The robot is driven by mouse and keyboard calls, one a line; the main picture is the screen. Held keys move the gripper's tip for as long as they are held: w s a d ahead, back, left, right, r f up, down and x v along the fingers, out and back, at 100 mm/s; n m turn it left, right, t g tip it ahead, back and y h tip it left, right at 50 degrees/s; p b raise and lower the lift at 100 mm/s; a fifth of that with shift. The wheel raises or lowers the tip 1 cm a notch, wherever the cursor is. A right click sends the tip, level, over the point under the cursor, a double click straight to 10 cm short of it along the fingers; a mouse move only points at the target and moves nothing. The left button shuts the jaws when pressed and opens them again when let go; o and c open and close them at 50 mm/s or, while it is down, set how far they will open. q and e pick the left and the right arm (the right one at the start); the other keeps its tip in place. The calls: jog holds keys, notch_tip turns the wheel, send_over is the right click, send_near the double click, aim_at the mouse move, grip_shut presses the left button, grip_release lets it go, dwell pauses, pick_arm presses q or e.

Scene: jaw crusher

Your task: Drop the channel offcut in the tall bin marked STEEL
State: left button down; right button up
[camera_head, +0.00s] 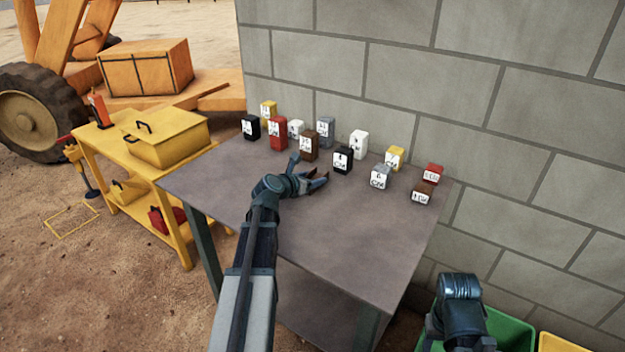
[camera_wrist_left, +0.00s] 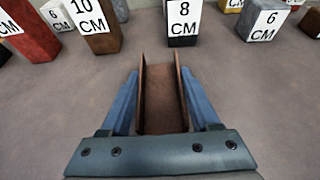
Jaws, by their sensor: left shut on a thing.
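The channel offcut (camera_wrist_left: 161,100) is a short rusty-brown U-shaped piece, open side up in the left wrist view. My left gripper (camera_wrist_left: 162,100) is shut on it, with a blue finger along each side. In the head view the left gripper (camera_head: 312,182) is over the middle of the grey table, and a brown bit of the offcut (camera_head: 319,184) shows at its fingers. I cannot tell whether the offcut touches the table. No bin marked STEEL can be made out. Part of my right arm shows at the lower right, its fingers out of sight.
Several coloured blocks with size labels, such as a black one (camera_head: 343,160), stand along the back of the table (camera_head: 340,250) by a block wall. A green bin (camera_head: 512,332) and a yellow bin (camera_head: 560,343) are at the lower right. A yellow bench (camera_head: 130,160) stands left.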

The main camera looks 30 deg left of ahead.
pick_arm(q)
jog(key=shift+c, duration=0.6)
grip_release()
